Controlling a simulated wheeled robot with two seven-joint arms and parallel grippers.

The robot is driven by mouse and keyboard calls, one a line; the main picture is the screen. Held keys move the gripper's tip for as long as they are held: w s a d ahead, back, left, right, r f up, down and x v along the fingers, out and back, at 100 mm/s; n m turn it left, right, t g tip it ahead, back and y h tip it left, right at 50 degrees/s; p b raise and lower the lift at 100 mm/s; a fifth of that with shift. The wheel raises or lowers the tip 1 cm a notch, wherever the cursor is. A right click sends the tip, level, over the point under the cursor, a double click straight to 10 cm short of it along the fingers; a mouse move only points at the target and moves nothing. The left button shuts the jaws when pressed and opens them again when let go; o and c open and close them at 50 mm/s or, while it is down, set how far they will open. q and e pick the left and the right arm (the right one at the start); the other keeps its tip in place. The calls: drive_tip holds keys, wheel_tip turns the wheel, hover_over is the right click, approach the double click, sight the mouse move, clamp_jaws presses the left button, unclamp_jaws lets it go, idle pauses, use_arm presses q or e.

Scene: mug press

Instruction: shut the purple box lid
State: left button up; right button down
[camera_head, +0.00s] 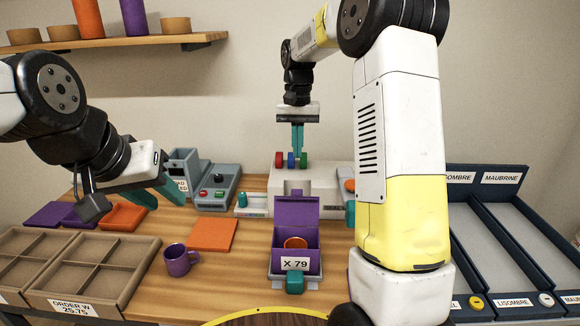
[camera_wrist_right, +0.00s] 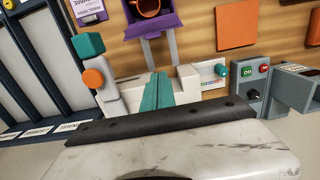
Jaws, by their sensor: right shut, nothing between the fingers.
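The purple box (camera_head: 313,262) stands on the wooden table with a label reading X 79 on its front. Its purple lid (camera_head: 297,210) stands up open at the back edge. An orange mug (camera_head: 295,243) sits inside; the box (camera_wrist_right: 172,22) and mug (camera_wrist_right: 147,7) also show at the top of the right wrist view. My right gripper (camera_head: 297,150) is shut and empty, pointing down behind and above the lid, apart from it, over the pale machine. Its teal fingers are together in the right wrist view (camera_wrist_right: 157,92). My left gripper (camera_head: 155,193) is open and empty over the table's left side.
A pale machine (camera_head: 330,188) with coloured knobs stands behind the box. A purple mug (camera_head: 179,260), an orange mat (camera_head: 213,235) and a divided tray (camera_head: 95,275) lie to the left. Dark labelled racks (camera_head: 520,235) stand at right. A teal block (camera_head: 295,282) sits at the box's front.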

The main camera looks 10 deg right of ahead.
sight(297, 208)
drive_tip(key=s+f, duration=0.4)
drive_tip(key=f, duration=0.4)
drive_tip(key=shift+a, duration=0.45)
drive_tip(key=shift+f, duration=0.1)
